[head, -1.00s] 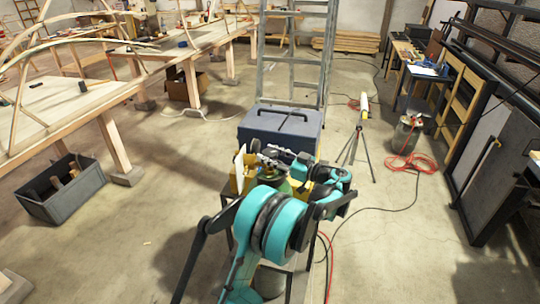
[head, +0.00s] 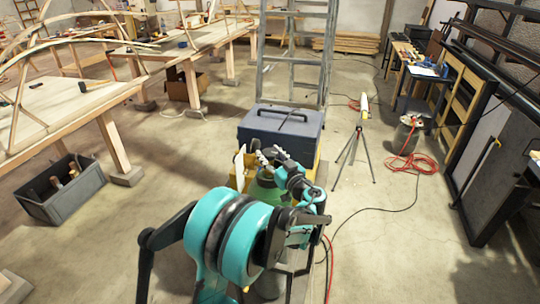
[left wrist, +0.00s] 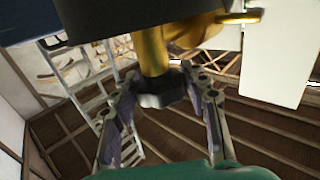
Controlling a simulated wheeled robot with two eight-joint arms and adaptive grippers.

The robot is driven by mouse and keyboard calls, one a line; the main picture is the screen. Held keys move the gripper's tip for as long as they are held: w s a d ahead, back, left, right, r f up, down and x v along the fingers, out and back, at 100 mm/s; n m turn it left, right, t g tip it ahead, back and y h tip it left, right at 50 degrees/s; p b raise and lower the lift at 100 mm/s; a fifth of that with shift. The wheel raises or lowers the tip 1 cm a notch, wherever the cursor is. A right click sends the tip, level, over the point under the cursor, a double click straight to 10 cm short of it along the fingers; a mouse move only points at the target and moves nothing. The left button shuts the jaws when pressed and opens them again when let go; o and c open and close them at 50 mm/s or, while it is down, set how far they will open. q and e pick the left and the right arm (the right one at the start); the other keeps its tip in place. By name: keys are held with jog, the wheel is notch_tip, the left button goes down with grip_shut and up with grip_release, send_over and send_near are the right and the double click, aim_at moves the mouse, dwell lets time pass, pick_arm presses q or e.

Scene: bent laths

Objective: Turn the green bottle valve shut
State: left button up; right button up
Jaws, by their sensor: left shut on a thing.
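The green bottle (head: 265,192) stands upright beyond my left arm, which hides its lower part in the head view. My left gripper (head: 268,155) is at the bottle's top. In the left wrist view, its two fingers (left wrist: 164,92) are shut on the valve's dark, many-sided knob (left wrist: 158,93), one on each side. A brass stem (left wrist: 152,52) joins the knob to the dark body above it in that picture. The knob's turn position cannot be told. My right gripper is not in view.
A dark blue toolbox (head: 280,128) sits just behind the bottle, with a ladder (head: 293,60) beyond. A tripod (head: 352,150) and a red hose (head: 418,163) are to the right. A grey crate (head: 62,190) is on the floor at left. Open floor lies on both sides.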

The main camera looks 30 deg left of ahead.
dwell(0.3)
pick_arm(q)
jog(key=o, duration=1.2)
jog(key=shift+c, duration=0.2)
jog(key=v, duration=1.2)
